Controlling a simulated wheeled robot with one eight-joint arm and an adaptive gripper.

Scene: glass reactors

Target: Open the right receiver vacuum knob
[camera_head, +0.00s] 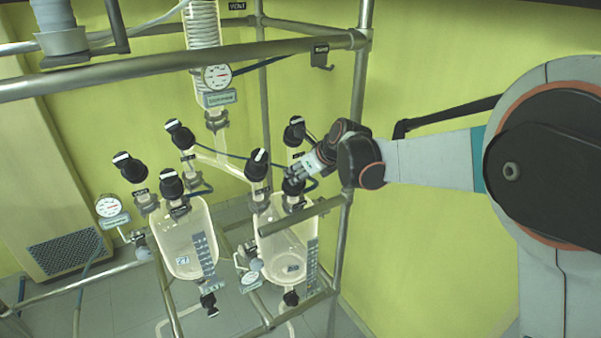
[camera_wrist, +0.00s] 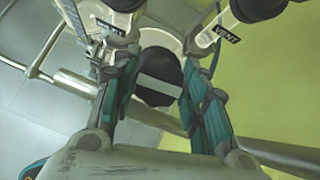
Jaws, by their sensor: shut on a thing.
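The right receiver (camera_head: 287,243) is a clear glass vessel with several black knobs on top. My gripper (camera_head: 297,176) reaches in from the right and is shut on its front black knob (camera_head: 291,189). In the wrist view this black knob (camera_wrist: 158,91), with a white stripe across its top, sits between the two teal-padded fingers of my gripper (camera_wrist: 156,78). The stripe runs roughly from one finger to the other. The fingers cover the knob's sides, and I cannot read for certain which label belongs to it.
Another black knob (camera_head: 258,164) stands close left of my gripper, and one (camera_head: 296,130) stands behind it. The left receiver (camera_head: 186,245) has its own knobs. A steel frame post (camera_head: 357,110) and a rail (camera_head: 305,214) run close to my wrist. The yellow wall (camera_head: 440,220) lies behind.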

